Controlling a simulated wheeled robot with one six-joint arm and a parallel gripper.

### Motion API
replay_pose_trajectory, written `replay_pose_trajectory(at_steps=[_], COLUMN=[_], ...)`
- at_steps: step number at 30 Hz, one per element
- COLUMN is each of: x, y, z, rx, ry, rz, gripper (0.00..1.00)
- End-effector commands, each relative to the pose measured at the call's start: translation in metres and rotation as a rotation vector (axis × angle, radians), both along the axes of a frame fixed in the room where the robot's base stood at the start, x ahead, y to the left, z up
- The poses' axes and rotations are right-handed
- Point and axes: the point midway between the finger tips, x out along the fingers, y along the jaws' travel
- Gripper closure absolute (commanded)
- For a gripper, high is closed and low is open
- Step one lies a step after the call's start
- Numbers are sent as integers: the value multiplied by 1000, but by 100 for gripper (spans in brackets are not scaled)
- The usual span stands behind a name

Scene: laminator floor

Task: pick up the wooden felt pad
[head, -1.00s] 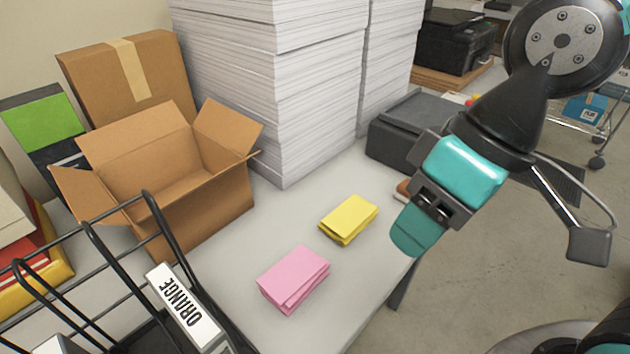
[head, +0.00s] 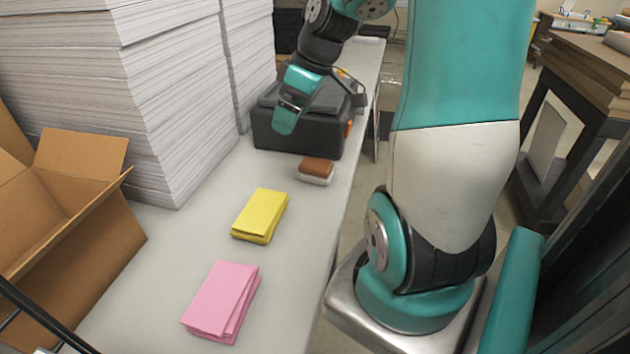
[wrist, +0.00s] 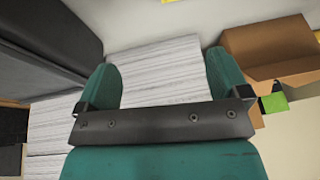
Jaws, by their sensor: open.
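The wooden felt pad (head: 316,170) lies on the table near its right edge in the head view, a brown wooden block on a pale felt base. It stands just in front of the dark grey box and beyond the yellow cloth. My gripper (head: 284,122) is above and to the left of the pad, in front of the dark box, apart from the pad. In the wrist view my gripper (wrist: 163,85) shows two teal fingers spread apart with nothing between them. The pad does not show in the wrist view.
A folded yellow cloth (head: 260,215) and a folded pink cloth (head: 222,300) lie nearer on the table. Tall paper stacks (head: 130,90) stand to the left, with an open cardboard box (head: 60,240) before them. The dark grey box (head: 300,130) stands behind the pad.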

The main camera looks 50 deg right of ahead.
Motion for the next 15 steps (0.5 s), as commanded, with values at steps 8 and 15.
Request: replay_pose_trajectory(at_steps=[8, 15], x=[-36, -29], y=[-106, -109], z=[-35, -67], rx=[-66, -68], ry=[-38, -37], rz=[-90, -92], gripper=[6, 6])
